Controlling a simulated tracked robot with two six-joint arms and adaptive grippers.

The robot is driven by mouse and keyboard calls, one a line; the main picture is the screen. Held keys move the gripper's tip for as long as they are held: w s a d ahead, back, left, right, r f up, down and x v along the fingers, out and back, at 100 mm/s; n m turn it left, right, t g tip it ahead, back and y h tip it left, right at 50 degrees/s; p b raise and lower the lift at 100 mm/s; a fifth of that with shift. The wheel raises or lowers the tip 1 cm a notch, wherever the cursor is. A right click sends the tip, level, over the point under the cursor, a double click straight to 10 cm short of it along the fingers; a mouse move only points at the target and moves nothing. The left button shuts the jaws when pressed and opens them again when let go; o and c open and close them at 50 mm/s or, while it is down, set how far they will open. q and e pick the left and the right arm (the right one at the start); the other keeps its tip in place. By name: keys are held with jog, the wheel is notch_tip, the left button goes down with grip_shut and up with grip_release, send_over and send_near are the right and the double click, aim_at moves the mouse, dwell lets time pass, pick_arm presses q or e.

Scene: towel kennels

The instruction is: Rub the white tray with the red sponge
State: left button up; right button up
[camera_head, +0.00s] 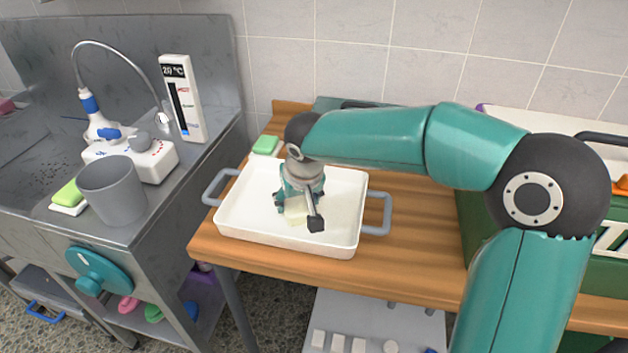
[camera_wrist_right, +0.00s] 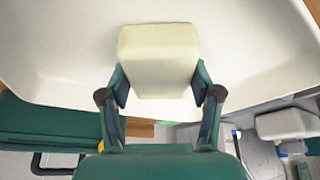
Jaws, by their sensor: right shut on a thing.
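The white tray (camera_head: 240,205) with grey side handles lies on the wooden table. My right gripper (camera_head: 302,196) is over the middle of the tray, pointing down. In the right wrist view it is shut on a pale cream sponge (camera_wrist_right: 157,60), one finger on each side. The sponge (camera_head: 297,216) is low in the tray, partly hidden by the gripper in the head view; I cannot tell if it touches the floor. The held sponge looks cream, not red, and I see no clearly red sponge. My left gripper is not in view.
A green sponge (camera_head: 265,145) lies behind the tray's back left corner. At left, the metal sink unit bears a grey cup (camera_head: 113,190), another green sponge (camera_head: 67,194) and a tall thermometer (camera_head: 184,98). A green crate (camera_head: 468,215) stands right. Bare wood (camera_head: 420,215) lies between tray and crate.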

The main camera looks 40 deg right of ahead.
jog(key=shift+s+a+f, duration=0.1)
jog(key=shift+s+a, duration=0.1)
jog(key=shift+a, duration=0.5)
notch_tip(320, 180, up, 8)
jog(key=p, duration=0.5)
jog(key=shift+s, duration=0.1)
